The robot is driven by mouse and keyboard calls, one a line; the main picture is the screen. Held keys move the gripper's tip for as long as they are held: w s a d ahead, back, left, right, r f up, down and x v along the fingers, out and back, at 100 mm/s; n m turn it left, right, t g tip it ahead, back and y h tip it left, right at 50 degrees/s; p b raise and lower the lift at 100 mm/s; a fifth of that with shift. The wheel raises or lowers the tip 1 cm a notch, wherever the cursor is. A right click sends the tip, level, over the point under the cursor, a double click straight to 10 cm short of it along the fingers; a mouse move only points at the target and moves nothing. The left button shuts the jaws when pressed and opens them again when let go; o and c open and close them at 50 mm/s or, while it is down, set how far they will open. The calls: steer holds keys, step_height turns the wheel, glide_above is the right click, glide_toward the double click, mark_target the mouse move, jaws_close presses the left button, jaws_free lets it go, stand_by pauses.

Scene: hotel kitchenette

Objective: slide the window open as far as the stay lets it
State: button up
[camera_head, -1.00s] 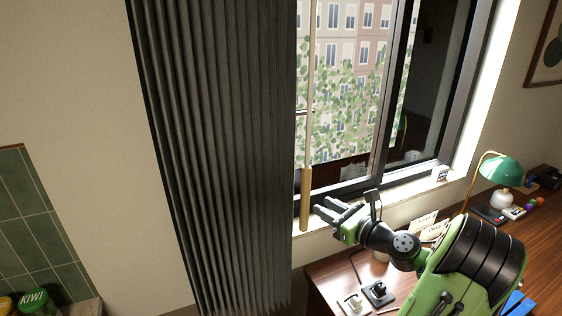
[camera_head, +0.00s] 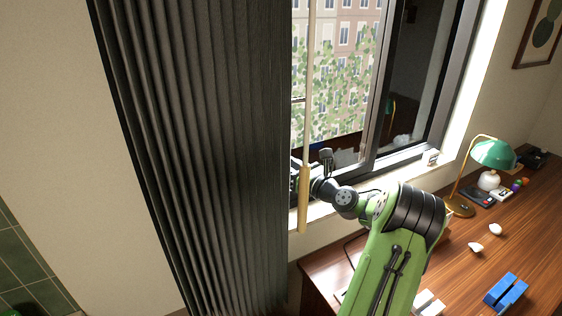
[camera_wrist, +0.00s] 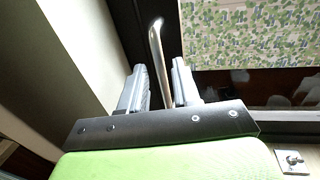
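The window (camera_head: 372,150) has a dark frame, with a bright view through its left part and a dark pane on the right. A curved metal handle (camera_wrist: 160,60) stands up in the wrist view. My gripper (camera_wrist: 158,82) is open, with one finger on each side of the handle. I see gaps beside it, so it is not clamped. In the head view my fingers are at the window's lower left, mostly hidden behind the hanging wand and curtain. A small metal fitting (camera_wrist: 292,162) shows at the wrist view's lower right; I cannot tell whether it is the stay.
A dark pleated curtain (camera_head: 200,150) hangs left of the window. A wand with a wooden grip (camera_head: 304,200) hangs in front of my gripper.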

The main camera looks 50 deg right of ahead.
mark_target(281, 183)
steer(key=w, duration=0.3)
steer(key=shift+w+d, duration=0.2)
steer(key=shift+w, duration=0.2)
jaws_close()
